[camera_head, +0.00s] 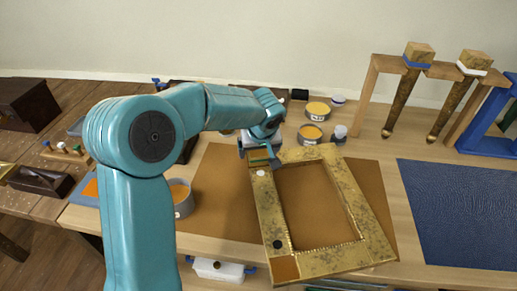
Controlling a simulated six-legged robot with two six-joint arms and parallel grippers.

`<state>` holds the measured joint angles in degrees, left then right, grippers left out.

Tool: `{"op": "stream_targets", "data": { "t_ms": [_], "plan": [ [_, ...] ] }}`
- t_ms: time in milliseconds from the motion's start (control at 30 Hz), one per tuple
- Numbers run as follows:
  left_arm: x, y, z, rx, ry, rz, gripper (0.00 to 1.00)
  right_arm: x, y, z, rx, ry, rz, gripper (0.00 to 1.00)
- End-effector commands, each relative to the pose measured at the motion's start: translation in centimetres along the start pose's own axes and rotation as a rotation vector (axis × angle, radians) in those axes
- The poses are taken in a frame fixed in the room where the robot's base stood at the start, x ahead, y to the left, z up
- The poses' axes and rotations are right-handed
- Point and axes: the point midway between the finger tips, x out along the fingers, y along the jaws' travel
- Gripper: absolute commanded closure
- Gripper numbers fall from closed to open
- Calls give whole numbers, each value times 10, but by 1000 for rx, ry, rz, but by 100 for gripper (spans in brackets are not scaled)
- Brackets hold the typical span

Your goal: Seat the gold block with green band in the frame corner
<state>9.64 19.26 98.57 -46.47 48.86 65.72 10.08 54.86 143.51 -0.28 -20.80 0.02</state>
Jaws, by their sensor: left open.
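The gilt frame (375,238) lies tilted on a brown mat, with an open middle. Its lower left corner (285,269) shows as a flat brown patch. My left gripper (261,155) is open at the frame's upper left corner. Between and under its fingers is a small gold block with a green band (259,157), at that corner. The fingers hide part of it, and I cannot tell whether it is fully down in the corner. A white dot (260,173) and a black dot (277,244) mark the frame's left side. My right gripper is out of view.
Open tins (317,112) and small jars stand behind the frame. Another tin (181,197) stands left of the mat (215,195). A blue mat (465,215) lies clear at right.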

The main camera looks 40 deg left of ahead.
Motion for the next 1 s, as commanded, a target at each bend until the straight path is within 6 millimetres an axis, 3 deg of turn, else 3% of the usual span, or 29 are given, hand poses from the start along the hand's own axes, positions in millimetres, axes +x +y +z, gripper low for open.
{"op": "stream_targets", "data": {
  "t_ms": [233, 700, 833, 1000],
  "plan": [
    [-16, 1, -1, 0, 2, 3, 12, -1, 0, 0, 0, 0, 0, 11],
    [-133, 1, -1, 0, 3, 4, 12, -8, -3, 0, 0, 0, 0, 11],
    [-153, 1, 0, 0, 1, 3, 12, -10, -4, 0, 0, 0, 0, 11],
    [-163, 0, 0, 1, 0, 1, 12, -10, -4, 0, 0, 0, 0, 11]
  ]
}}
